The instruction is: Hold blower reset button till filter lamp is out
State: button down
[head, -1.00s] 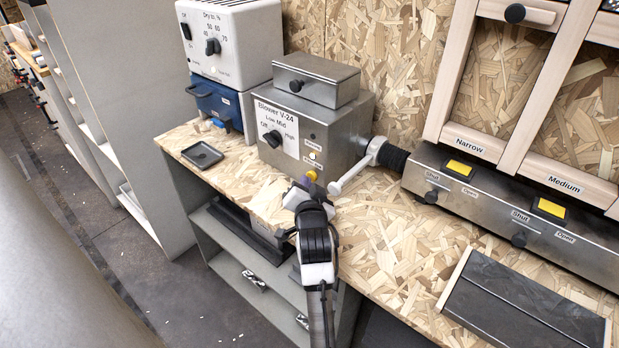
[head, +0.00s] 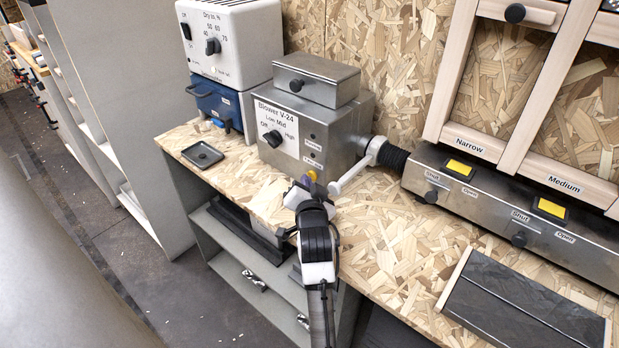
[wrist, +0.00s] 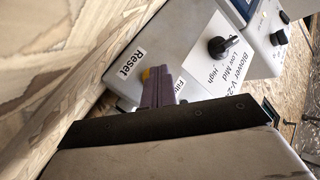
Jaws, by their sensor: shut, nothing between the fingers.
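The grey metal blower box (head: 343,118), labelled Blower V-24, stands on the bench with a black Off/Low/Mid/High knob (head: 273,138) on its front. The lower of its two small lamps, the filter lamp (head: 312,155), looks dark. The yellow reset button (head: 312,175) is low on the same face; in the wrist view it (wrist: 146,74) shows beside the Reset label. My gripper (head: 304,185) is shut, its purple fingertips (wrist: 158,86) at the button and partly covering it. They appear to touch it; how far it is pressed cannot be told. The wrist view hides the lamp.
A silver pipe with a black hose (head: 390,156) leaves the blower's right side, close to my gripper. A white dryer (head: 240,45) and blue box stand left. A small dark tray (head: 203,155) lies on the bench.

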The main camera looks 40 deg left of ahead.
jog(key=shift+s, duration=0.9)
jog(key=shift+s+a+p, duration=0.1)
jog(key=shift+p, duration=0.2)
jog(key=shift+s+a+p, duration=0.2)
jog(key=shift+s+p, duration=0.15)
jog(key=shift+s, duration=2.05)
